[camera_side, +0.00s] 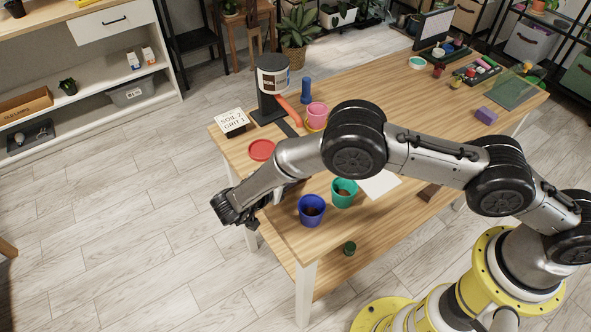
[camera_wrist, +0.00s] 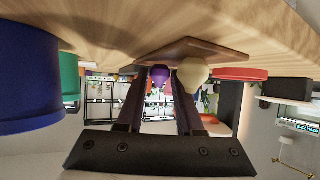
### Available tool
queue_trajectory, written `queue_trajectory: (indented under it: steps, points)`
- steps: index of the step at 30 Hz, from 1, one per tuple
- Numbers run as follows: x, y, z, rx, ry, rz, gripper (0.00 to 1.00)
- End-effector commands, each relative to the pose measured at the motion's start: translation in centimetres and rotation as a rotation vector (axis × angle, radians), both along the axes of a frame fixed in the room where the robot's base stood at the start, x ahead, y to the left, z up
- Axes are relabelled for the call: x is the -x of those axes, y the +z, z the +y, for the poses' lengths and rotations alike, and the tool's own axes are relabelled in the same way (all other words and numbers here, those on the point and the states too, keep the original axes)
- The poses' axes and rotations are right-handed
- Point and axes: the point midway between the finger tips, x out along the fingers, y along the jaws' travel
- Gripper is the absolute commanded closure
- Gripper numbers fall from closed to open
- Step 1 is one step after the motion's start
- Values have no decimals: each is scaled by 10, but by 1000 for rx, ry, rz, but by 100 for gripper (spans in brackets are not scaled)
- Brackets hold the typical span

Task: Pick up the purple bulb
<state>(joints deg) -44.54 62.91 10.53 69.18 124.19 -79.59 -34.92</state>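The purple bulb (camera_wrist: 159,73) shows in the wrist view, which is upside down. It sits on a brown wooden board (camera_wrist: 185,50) beside a cream bulb (camera_wrist: 194,72). My gripper (camera_wrist: 161,76) has its two dark fingers apart, with the purple bulb showing in the gap between the tips. I cannot tell whether the tips reach around it or stop just short; no grip shows. In the side view my gripper (camera_side: 240,203) is low at the table's near left edge, its fingers mostly hidden. The bulbs and board are hidden by my arm there.
A blue pot (camera_side: 312,211) and a green pot (camera_side: 344,193) stand on the table right of my gripper. A red saucer (camera_side: 261,150) lies beyond my forearm.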

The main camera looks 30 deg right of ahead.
Motion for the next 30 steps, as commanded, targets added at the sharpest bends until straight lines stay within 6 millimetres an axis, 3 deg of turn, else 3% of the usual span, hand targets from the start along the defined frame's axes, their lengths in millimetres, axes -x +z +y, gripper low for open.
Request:
queue_trajectory:
  steps: [1,5,6,23,30]
  points:
    - [0,0,0,0,0,0,76]
    - [0,0,0,0,0,0,99]
    - [0,0,0,0,0,-1,100]
    - [0,4,1,-1,0,-1,100]
    - [-1,29,1,-4,0,-3,100]
